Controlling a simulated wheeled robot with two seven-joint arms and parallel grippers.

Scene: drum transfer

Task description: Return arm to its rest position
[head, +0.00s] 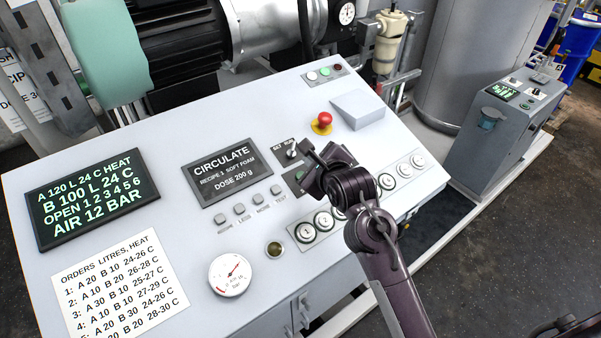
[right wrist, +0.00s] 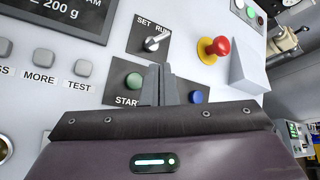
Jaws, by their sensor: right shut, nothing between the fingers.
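My right arm reaches in from the lower right over the sloped grey control panel (head: 180,160). My right gripper (head: 307,150) is shut and empty, its fingertips near the SET/RUN switch (head: 292,152). In the right wrist view the shut fingers (right wrist: 159,72) point between the green START button (right wrist: 134,81) and a blue button (right wrist: 197,97), below the SET/RUN switch. I cannot tell whether the fingers touch the panel. The left gripper is not in view.
A red mushroom button (head: 325,119) and a grey wedge-shaped block (head: 358,109) stand up from the panel. Numbered round buttons (head: 325,221) run beneath my arm. The display (head: 222,172) reads CIRCULATE. A smaller console (head: 497,125) stands at right, with dark floor in front.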

